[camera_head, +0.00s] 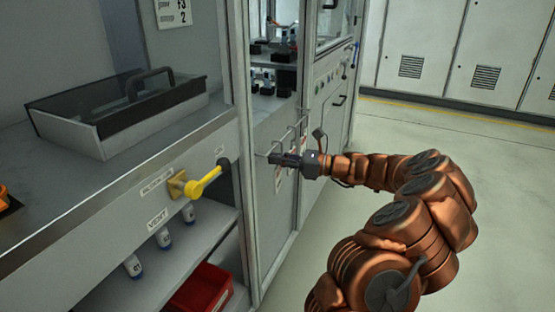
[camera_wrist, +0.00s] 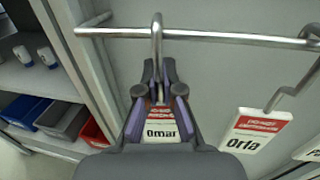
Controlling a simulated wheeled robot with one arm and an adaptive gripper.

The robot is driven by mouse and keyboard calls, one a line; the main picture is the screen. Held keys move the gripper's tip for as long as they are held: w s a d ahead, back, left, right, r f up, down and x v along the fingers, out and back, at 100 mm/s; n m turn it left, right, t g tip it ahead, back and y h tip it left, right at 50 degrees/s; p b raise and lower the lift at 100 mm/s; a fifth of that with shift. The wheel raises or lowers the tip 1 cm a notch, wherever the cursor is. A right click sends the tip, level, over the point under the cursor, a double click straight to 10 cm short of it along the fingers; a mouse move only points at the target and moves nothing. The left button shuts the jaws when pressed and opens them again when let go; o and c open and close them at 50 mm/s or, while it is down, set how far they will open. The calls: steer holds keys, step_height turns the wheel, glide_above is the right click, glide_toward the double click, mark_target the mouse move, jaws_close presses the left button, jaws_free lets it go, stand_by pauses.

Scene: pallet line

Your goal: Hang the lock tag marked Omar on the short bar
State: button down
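The lock tag marked Omar (camera_wrist: 162,131) is white with a red top and shows between my fingers in the wrist view. Its metal hook (camera_wrist: 157,45) rises past the fingertips and loops over a thin metal bar (camera_wrist: 230,38). My gripper (camera_wrist: 160,85) is closed on the upper part of this tag, just below the bar. In the head view my gripper (camera_head: 285,160) is at the grey cabinet's side panel, beside the thin bars. I cannot tell from these views whether this bar is the short one.
A second tag, apparently marked Orla (camera_wrist: 248,132), hangs to the right, with another tag partly cut off beyond it. Left are a shelf with bottles and a red bin (camera_head: 203,288). A yellow valve handle (camera_head: 203,182) sticks out nearby. The floor at right is clear.

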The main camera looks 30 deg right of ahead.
steer(key=shift+r+p, duration=1.05)
steer(key=shift+p, duration=0.15)
stand_by(0.6)
stand_by(0.5)
steer(key=shift+s+d, duration=0.1)
steer(key=shift+d, duration=0.05)
steer(key=s+a+p+v, duration=0.1)
steer(key=p+v, duration=0.5)
steer(key=v, duration=0.5)
steer(key=shift+s+a+p, duration=0.15)
steer(key=shift+s+p, duration=0.15)
steer(key=shift+s, duration=0.1)
stand_by(1.4)
